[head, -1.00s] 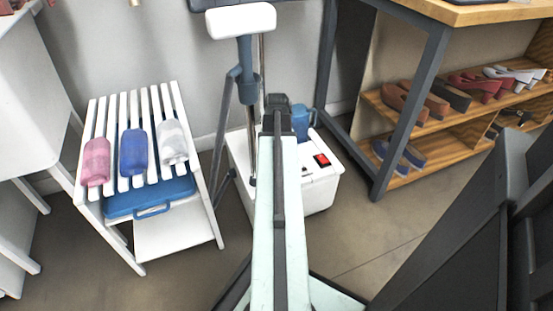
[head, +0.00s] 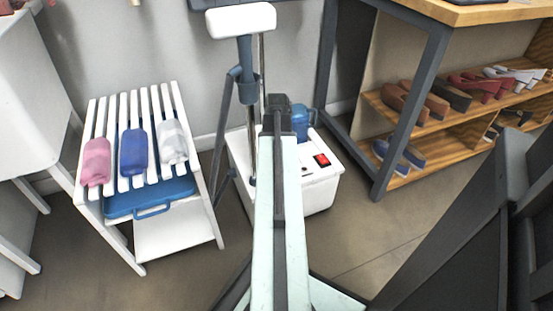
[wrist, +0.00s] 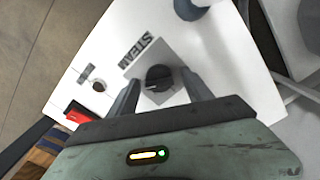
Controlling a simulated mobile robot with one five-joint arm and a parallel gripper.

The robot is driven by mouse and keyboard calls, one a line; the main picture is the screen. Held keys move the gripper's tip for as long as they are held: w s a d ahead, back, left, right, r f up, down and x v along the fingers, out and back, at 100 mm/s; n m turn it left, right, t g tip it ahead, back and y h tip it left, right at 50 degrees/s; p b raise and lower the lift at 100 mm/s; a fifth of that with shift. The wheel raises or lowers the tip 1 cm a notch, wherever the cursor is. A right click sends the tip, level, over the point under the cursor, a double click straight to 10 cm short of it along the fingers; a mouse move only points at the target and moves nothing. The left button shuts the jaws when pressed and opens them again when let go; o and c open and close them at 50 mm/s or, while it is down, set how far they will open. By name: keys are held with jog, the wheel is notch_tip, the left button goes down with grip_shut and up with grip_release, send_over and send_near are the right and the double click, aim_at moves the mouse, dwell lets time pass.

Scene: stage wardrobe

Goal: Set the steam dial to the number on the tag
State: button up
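The steam dial (wrist: 158,77) is a round black knob on a grey square plate in the wrist view, with a "STEAM" label (wrist: 137,50) beside it. My gripper (wrist: 162,88) is open, its two grey fingers on either side of the dial with gaps showing. Whether the fingertips are down level with the knob is hard to tell. The dial sits on the white steamer box (head: 318,192), which is on the floor in the head view. There my arm hides the dial and the gripper. I see no tag with a readable number, and the dial's setting is too small to read.
A red switch (head: 321,160) is on the box top, also in the wrist view (wrist: 76,112). A blue tank (head: 302,120) stands at its back. A white slatted rack (head: 176,240) is left, a shoe shelf (head: 465,145) right.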

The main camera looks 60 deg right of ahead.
jog(key=shift+r, duration=0.15)
notch_tip(320, 180, up, 8)
jog(key=p, duration=0.8)
jog(key=shift+f, duration=0.25)
jog(key=shift+s, duration=0.1)
